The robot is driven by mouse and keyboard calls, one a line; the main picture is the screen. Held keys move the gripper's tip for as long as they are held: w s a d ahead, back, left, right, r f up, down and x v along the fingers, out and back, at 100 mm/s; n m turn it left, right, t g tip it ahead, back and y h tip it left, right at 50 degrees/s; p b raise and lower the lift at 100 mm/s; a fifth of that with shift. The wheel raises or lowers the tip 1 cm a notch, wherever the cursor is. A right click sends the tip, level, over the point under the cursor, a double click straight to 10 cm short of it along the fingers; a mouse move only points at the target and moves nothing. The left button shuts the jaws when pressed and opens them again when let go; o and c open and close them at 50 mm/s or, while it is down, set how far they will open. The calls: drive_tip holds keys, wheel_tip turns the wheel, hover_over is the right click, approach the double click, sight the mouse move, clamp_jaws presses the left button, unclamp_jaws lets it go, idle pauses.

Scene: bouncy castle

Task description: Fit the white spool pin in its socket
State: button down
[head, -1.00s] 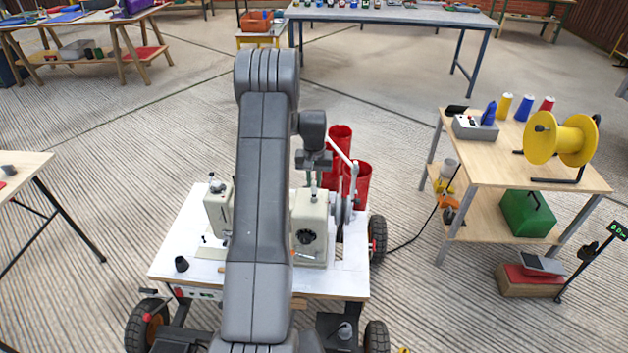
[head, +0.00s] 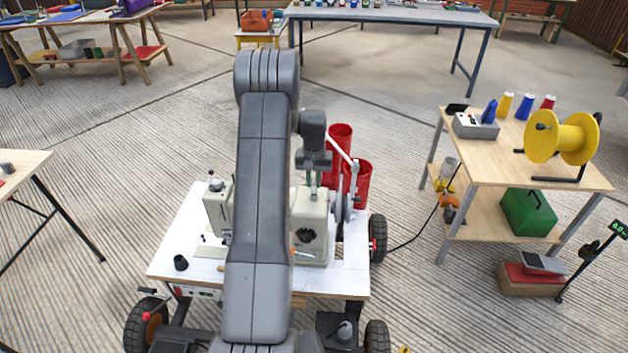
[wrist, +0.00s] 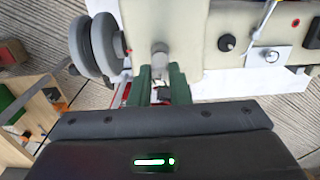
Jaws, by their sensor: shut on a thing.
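The cream sewing machine (head: 309,237) stands on a white-topped cart, its middle hidden behind my arm. In the head view my gripper (head: 312,183) points down over the right end of the machine's top. In the wrist view its green fingers (wrist: 160,88) are closed on a small pale piece (wrist: 158,86), which seems to be the white spool pin; it is mostly hidden between them. A grey round knob or post (wrist: 160,58) shows just beyond the fingertips, close to the machine body (wrist: 180,35). I cannot make out the socket or whether the pin touches it.
The machine's grey handwheels (wrist: 90,48) stand beside the fingers. Red cylinders (head: 357,185) stand behind the machine. A black cup (head: 181,262) sits on the cart top (head: 185,240). A side table (head: 470,165) with a yellow reel (head: 545,135) stands to the right.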

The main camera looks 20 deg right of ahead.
drive_tip(key=shift+f, duration=0.15)
drive_tip(key=c, duration=1.3)
unclamp_jaws()
wheel_tip(320, 180, up, 14)
drive_tip(key=shift+f+b, duration=0.1)
drive_tip(key=shift+b, duration=0.4)
wheel_tip(320, 180, down, 14)
drive_tip(key=shift+r+p, duration=0.1)
drive_tip(key=shift+p, duration=0.25)
drive_tip(key=shift+r, duration=0.15)
